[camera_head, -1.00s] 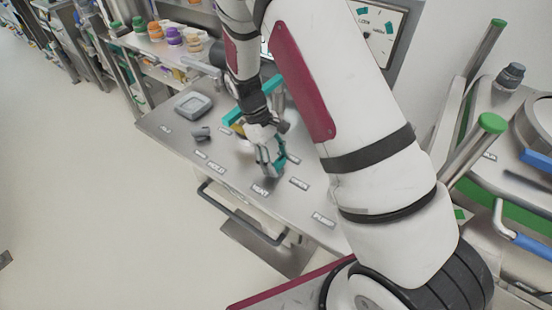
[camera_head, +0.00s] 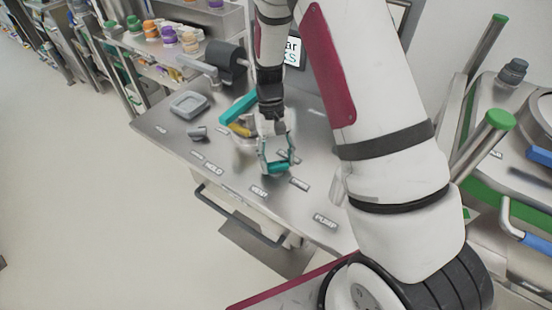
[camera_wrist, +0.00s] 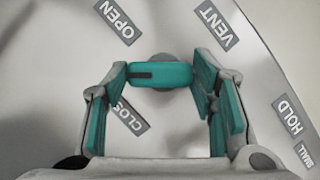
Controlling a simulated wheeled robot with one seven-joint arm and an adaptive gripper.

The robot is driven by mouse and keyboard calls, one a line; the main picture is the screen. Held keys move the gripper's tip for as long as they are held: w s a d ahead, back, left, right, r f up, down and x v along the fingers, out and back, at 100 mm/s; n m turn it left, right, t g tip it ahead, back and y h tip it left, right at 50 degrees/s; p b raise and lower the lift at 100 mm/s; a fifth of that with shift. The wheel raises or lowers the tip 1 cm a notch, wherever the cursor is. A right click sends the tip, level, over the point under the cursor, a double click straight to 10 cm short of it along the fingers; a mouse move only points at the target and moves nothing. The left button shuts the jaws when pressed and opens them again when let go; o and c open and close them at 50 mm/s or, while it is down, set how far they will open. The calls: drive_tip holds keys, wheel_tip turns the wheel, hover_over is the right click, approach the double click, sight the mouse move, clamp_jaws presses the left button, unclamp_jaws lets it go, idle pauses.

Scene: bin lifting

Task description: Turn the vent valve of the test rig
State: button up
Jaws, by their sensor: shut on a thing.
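The vent valve has a teal bar handle (camera_wrist: 160,74) with a dark mark near its left end and a grey round base behind it. In the wrist view, the handle lies crosswise between the fingertips of my gripper (camera_wrist: 161,76), which is shut on its ends. The mark faces left, between the OPEN label (camera_wrist: 114,22) and the partly hidden CLOSED label (camera_wrist: 130,112). The VENT label (camera_wrist: 218,25) is at the upper right. In the head view, my gripper (camera_head: 276,163) reaches down to the teal handle (camera_head: 279,168) on the grey rig top (camera_head: 235,178).
A larger teal lever (camera_head: 238,109) stands behind the gripper. A small grey knob (camera_head: 197,133) and a grey square dish (camera_head: 189,104) are to the left. The PUMP label (camera_head: 326,220) is near the front edge. A handrail (camera_head: 240,218) runs below the top.

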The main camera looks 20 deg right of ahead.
drive_tip(key=m+y, duration=0.1)
drive_tip(key=m, duration=0.1)
drive_tip(key=m+t+y, duration=0.1)
drive_tip(key=m, duration=0.2)
drive_tip(key=shift+s+d+m, duration=0.1)
drive_tip(key=shift+s+m, duration=0.05)
drive_tip(key=shift+m, duration=0.15)
drive_tip(key=shift+s+m+t+y, duration=0.1)
drive_tip(key=shift+m+t+y, duration=0.45)
drive_tip(key=shift+m, duration=1.45)
drive_tip(key=shift+p, duration=0.3)
drive_tip(key=o, duration=1.1)
drive_tip(key=shift+o, duration=0.2)
drive_tip(key=v, duration=1.2)
